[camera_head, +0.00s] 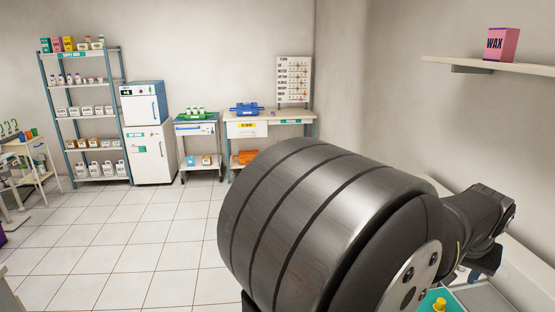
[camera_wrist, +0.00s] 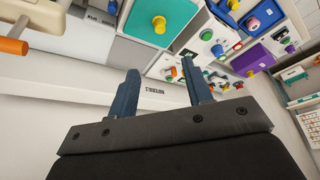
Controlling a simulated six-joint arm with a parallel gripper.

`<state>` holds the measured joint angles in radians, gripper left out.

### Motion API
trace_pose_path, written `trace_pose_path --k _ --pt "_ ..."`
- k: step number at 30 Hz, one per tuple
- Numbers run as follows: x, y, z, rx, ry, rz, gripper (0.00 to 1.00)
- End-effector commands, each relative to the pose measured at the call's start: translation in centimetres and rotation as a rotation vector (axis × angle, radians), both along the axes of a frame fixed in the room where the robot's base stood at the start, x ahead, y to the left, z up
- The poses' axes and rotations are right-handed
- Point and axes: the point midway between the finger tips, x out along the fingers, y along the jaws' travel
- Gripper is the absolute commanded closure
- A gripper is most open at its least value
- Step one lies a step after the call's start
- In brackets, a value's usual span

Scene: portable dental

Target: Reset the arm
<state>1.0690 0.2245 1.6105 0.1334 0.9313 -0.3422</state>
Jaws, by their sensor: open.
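My gripper (camera_wrist: 160,92) shows in the wrist view with its two dark blue fingers apart and nothing between them. Past the fingertips, the wrist view shows a tilted workbench with a teal panel (camera_wrist: 172,18) bearing a yellow knob (camera_wrist: 159,25). The fingers appear clear of the bench, though the distance is hard to tell. In the head view a large dark arm link of mine fills the middle and right and hides much of the bench. My gripper cannot be made out there.
In the head view a shelf rack (camera_head: 84,115), a white cabinet (camera_head: 148,135) and a side table (camera_head: 270,118) stand along the far wall. A pink wax box (camera_head: 502,44) sits on a wall shelf (camera_head: 500,66). The tiled floor (camera_head: 130,230) at left is open.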

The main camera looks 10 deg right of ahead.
Motion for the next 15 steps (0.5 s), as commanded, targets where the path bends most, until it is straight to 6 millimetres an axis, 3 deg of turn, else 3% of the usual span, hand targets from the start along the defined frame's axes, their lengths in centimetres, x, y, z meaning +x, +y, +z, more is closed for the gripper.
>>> trace_pose_path --k 5,15 --pt "0.4 -0.3 -1.4 0.003 0.001 0.000 0.54" --pt "2.1 -2.1 -7.4 0.004 0.002 0.002 0.54"
